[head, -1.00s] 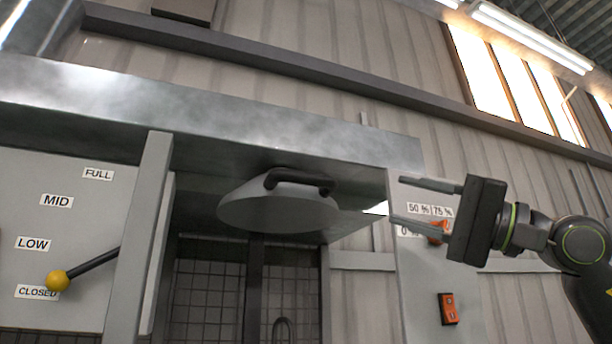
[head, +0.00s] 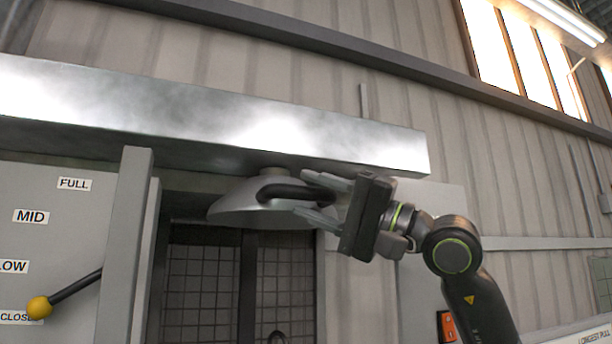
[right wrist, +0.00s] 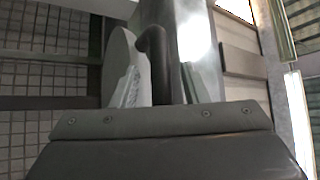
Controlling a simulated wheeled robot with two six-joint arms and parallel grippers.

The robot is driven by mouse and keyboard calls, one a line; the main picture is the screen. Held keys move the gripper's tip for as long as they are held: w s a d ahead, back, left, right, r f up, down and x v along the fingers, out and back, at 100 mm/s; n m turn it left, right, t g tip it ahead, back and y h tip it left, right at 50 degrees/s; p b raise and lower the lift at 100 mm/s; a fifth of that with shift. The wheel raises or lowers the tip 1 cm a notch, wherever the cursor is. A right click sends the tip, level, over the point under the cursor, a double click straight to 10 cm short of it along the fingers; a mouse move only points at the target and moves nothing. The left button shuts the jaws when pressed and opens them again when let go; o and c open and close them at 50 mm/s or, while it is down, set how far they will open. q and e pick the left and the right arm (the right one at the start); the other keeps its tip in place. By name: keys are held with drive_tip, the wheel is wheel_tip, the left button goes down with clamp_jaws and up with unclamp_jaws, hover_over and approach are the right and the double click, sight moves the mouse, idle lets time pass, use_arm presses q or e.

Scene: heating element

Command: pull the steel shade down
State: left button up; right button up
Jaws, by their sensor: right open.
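The steel shade (head: 238,205) is a shallow grey dome hanging just under a metal beam. A thick black curved handle (head: 275,190) is fixed across its front. My right gripper (head: 303,194) is open at the right end of the handle, with one finger above it and one below. In the right wrist view the black handle (right wrist: 157,60) reaches in between the fingers, beside the pale shade (right wrist: 118,60). I cannot tell whether a finger touches it. My left gripper is not in view.
The bright metal beam (head: 210,120) runs just above the shade and my fingers. A lever with a yellow knob (head: 39,308) sits at CLOSED on the left panel. A grey post (head: 130,240) stands left of the shade. A dark tiled recess (head: 200,285) lies below.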

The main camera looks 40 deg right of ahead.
drive_tip(key=shift+x, duration=0.8)
clamp_jaws()
